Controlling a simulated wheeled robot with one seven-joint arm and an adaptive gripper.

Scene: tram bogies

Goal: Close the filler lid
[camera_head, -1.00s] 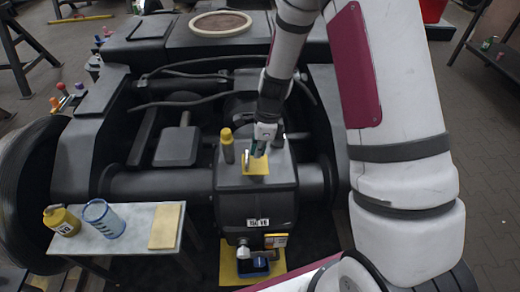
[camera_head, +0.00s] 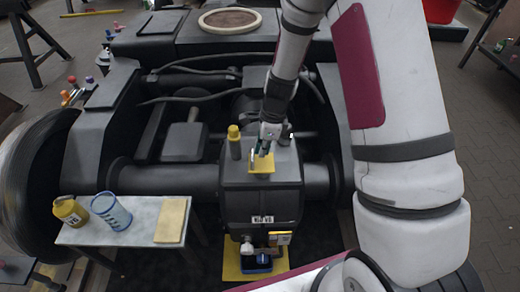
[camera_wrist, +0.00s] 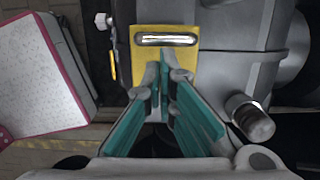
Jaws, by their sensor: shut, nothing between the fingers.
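The filler lid (camera_head: 262,166) is a small yellow square plate on top of a dark gearbox housing (camera_head: 262,205). In the wrist view the yellow plate (camera_wrist: 145,68) carries a shiny metal bar handle (camera_wrist: 166,39) near its far edge. My gripper (camera_head: 264,148) points down over the plate. In the wrist view its teal-padded fingers (camera_wrist: 163,80) are shut with nothing between them, and their tips overlap the near part of the plate, short of the handle. I cannot tell whether the tips touch the plate, or how far the lid stands open.
A yellow-capped post (camera_head: 234,143) stands just left of the lid. A side table (camera_head: 130,238) at front left holds a yellow container (camera_head: 70,211), a blue-rimmed cylinder (camera_head: 112,211) and a yellow pad (camera_head: 171,221). A yellow mat (camera_head: 231,268) with a blue tray (camera_head: 257,264) lies below the housing.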

